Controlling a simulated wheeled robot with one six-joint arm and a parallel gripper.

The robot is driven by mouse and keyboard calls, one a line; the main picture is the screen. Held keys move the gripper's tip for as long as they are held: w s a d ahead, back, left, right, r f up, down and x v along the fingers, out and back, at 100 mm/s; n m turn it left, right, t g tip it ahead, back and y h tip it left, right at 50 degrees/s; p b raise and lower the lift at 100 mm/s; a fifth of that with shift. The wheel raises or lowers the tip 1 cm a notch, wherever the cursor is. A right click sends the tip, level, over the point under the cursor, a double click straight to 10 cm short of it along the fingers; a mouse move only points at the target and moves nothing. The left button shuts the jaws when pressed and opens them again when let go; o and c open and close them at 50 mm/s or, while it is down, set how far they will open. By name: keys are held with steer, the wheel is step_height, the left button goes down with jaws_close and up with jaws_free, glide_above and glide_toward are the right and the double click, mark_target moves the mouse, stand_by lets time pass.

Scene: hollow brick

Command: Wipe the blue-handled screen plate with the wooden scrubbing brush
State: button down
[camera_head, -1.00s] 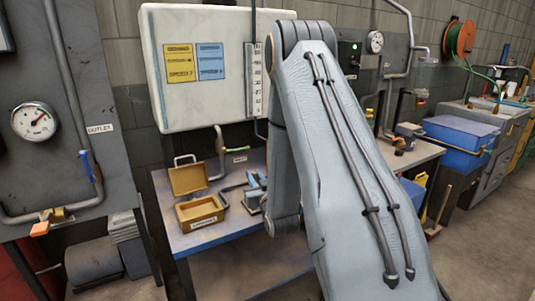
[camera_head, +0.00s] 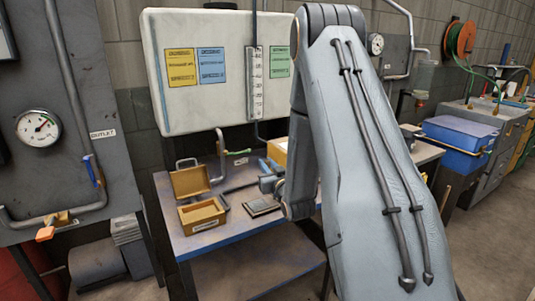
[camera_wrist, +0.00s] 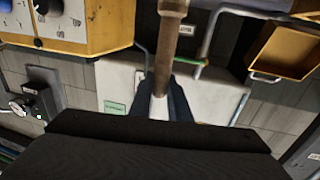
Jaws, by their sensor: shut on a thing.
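My gripper (camera_wrist: 164,82) shows in the wrist view with its dark fingers closed around a brown rod-like piece, which I take as the handle of the wooden brush (camera_wrist: 171,35). The brush's bristles cannot be made out. In the head view my wrist is over the table beside the open yellow box, partly behind my arm. A flat grey gridded plate with a pale edge (camera_head: 262,207) lies on the table just below my wrist; it looks like the screen plate. Its blue handle cannot be made out. I cannot tell whether the brush touches it.
An open yellow box (camera_head: 202,215) stands on the table (camera_head: 240,232) to the left. A yellow unit with knobs (camera_wrist: 95,25) shows in the wrist view. A white tank (camera_head: 205,105) hangs behind, with pipes below it. A blue chest (camera_head: 455,140) stands at right.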

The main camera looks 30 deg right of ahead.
mark_target(267, 161)
steer(key=shift+r+p, duration=0.8)
steer(key=shift+r, duration=0.75)
